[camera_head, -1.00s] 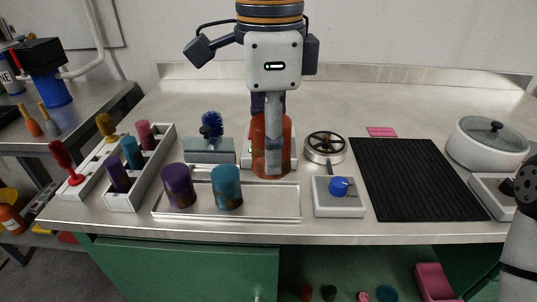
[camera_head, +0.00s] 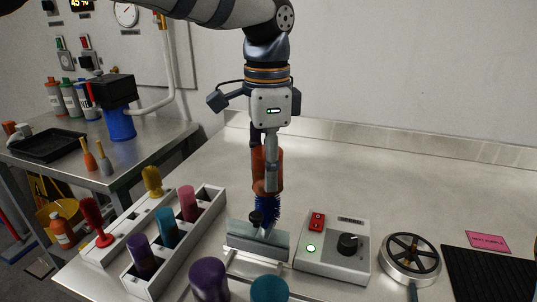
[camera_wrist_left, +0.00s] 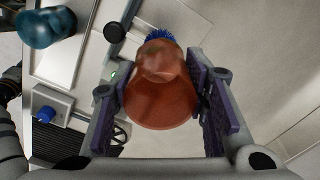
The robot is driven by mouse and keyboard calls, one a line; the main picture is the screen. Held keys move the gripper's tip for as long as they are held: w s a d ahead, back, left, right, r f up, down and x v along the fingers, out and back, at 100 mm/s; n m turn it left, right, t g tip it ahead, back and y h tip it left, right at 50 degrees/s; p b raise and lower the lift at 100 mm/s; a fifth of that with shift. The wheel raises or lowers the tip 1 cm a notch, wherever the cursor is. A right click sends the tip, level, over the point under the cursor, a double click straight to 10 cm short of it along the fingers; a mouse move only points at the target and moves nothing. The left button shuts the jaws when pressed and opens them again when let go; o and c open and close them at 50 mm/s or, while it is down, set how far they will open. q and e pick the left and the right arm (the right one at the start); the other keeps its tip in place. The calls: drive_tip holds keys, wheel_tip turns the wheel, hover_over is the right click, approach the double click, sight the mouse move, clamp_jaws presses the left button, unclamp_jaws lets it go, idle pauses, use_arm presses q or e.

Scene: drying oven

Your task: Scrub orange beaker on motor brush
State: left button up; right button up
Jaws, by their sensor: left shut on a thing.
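The orange beaker (camera_head: 265,163) hangs in my left gripper (camera_head: 270,182), directly above the motor brush. It also shows in the left wrist view (camera_wrist_left: 160,95) between the two purple-padded fingers (camera_wrist_left: 162,103), which are closed on its sides. The blue motor brush (camera_head: 267,209) stands upright on a grey base (camera_head: 256,240); its bristle top meets the beaker's lower edge. I cannot tell whether the brush tip is inside. In the wrist view, blue bristles (camera_wrist_left: 160,34) show past the beaker. Part of a dark arm, apparently my right one, shows at the wrist view's left edge.
A control box (camera_head: 333,262) with red switch, lit green lamp and black knob stands right of the brush. A rack (camera_head: 160,262) with several brushes and tubes is to the left. Purple (camera_head: 209,280) and teal (camera_head: 270,289) beakers stand in front. The counter behind is clear.

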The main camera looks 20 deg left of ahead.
sight(267, 199)
idle(0.4)
use_arm(q)
drive_tip(key=shift+r, duration=0.15)
idle(0.5)
drive_tip(key=shift+p, duration=0.3)
drive_tip(key=shift+f, duration=0.2)
drive_tip(key=shift+f, duration=3.5)
drive_tip(key=shift+r, duration=0.1)
drive_tip(key=shift+r, duration=0.5)
